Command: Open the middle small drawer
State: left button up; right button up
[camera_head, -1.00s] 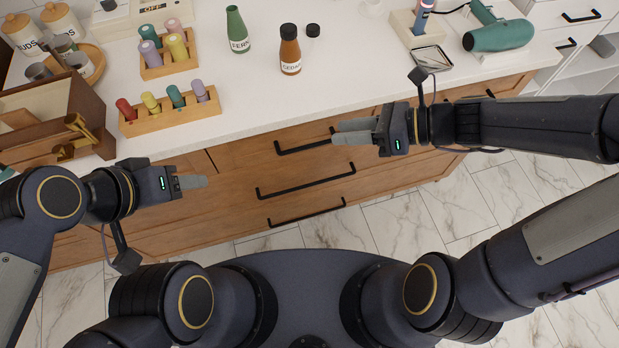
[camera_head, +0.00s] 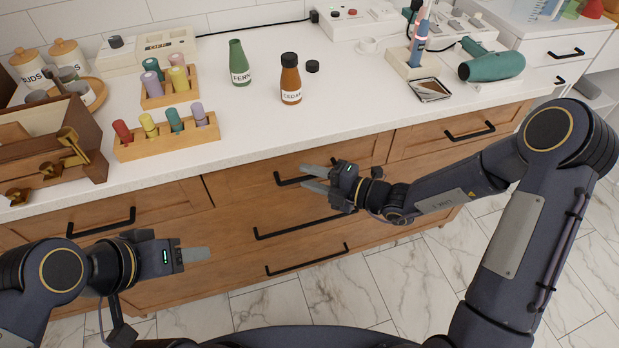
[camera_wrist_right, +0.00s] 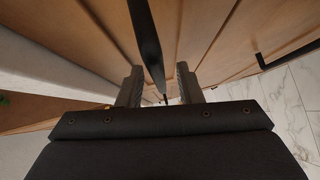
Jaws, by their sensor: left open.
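The wooden cabinet's middle small drawer (camera_head: 238,187) is at the top of the centre column, and its front looks flush. Its black bar handle (camera_head: 288,181) is partly hidden behind my right gripper (camera_head: 308,179). The right gripper is open, with its fingers parted at the handle's right part. In the right wrist view, a dark handle bar (camera_wrist_right: 146,38) runs down between the two open fingers (camera_wrist_right: 158,90); I cannot tell whether they touch it. My left gripper (camera_head: 205,254) is open and empty, low in front of the cabinet's left part.
Larger drawers with black handles (camera_head: 298,229) lie below. Side drawers have handles at the left (camera_head: 100,223) and right (camera_head: 470,131). The white countertop (camera_head: 350,105) holds bottles, a peg rack (camera_head: 168,138), a wooden box (camera_head: 45,150) and a hair dryer (camera_head: 492,66).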

jog(key=shift+w+a+f, duration=0.1)
jog(key=shift+a, duration=0.25)
grip_shut()
jog(key=shift+d, duration=0.1)
